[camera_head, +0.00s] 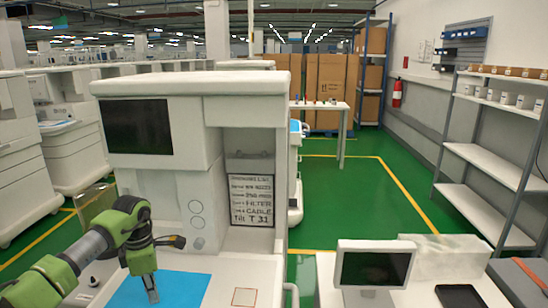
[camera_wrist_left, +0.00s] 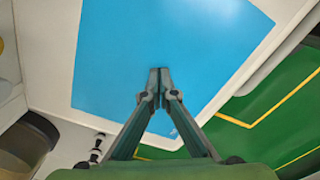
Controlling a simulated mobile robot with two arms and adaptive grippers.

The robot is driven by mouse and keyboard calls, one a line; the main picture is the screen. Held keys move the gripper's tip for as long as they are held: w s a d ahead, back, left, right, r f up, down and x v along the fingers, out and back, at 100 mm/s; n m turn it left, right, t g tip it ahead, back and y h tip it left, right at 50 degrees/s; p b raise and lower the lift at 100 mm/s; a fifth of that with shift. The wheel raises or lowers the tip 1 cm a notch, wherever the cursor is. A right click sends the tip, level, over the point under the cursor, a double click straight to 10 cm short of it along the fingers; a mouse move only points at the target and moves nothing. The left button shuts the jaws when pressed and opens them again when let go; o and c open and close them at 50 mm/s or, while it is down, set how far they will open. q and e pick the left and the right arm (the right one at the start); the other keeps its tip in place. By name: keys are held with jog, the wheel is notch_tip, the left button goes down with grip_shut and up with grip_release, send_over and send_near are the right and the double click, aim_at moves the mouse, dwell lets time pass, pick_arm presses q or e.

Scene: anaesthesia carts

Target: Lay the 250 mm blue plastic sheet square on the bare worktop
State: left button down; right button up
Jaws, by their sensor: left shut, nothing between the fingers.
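The blue plastic sheet (camera_head: 190,288) lies flat on the white worktop (camera_head: 225,268) of the nearest cart, its front part cut off by the picture's bottom edge. In the left wrist view the sheet (camera_wrist_left: 190,35) fills much of the middle, with the pale worktop (camera_wrist_left: 45,60) along its left side. My left gripper (camera_head: 153,297) points down over the sheet; in the wrist view its fingertips (camera_wrist_left: 160,72) are together with nothing between them. I cannot tell whether the tips touch the sheet. My right gripper is not in view.
A small square with a brown outline (camera_head: 244,297) lies on the worktop right of the sheet. A small dark-topped item (camera_head: 93,281) stands to the left. The cart's tower with a dark screen (camera_head: 137,127) and a printed sign (camera_head: 251,200) rise behind. A monitor (camera_head: 373,268) stands at right.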

pick_arm(q)
jog(key=shift+r+p, duration=2.4)
jog(key=shift+r, duration=1.15)
